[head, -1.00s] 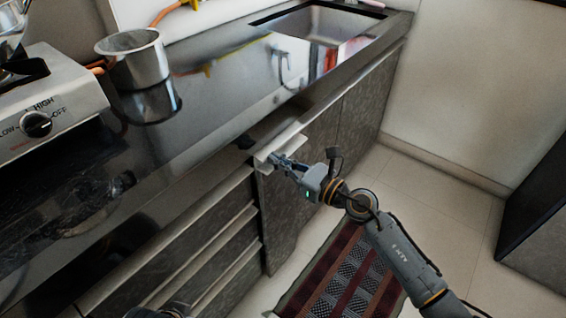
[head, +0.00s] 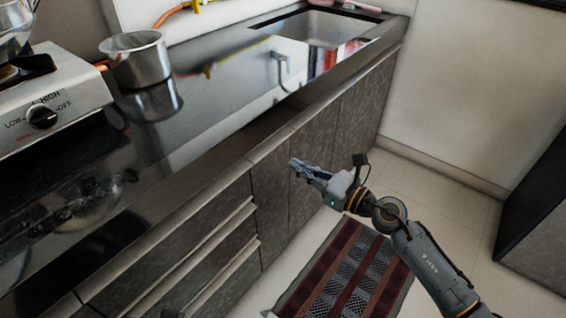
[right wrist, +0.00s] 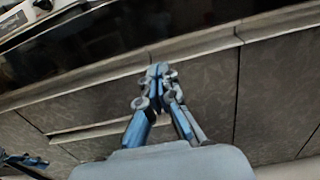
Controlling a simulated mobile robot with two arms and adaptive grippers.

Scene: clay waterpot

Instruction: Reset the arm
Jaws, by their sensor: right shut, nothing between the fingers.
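My right gripper (head: 296,164) is shut and empty. It is held in front of the dark cabinet doors (head: 353,122), below the counter's front edge. In the right wrist view its fingertips (right wrist: 158,70) meet, with the cabinet fronts behind them. My left gripper (right wrist: 22,160) shows only in part at the lower left of the right wrist view, and its finger state is unclear. No clay waterpot is in view.
The dark counter (head: 225,98) holds a metal pot (head: 142,66) and a stove (head: 55,105). A sink (head: 318,27) lies at the far end. Drawers (head: 215,225) sit below. A striped mat (head: 350,275) lies on open floor. A dark unit (head: 535,245) stands at right.

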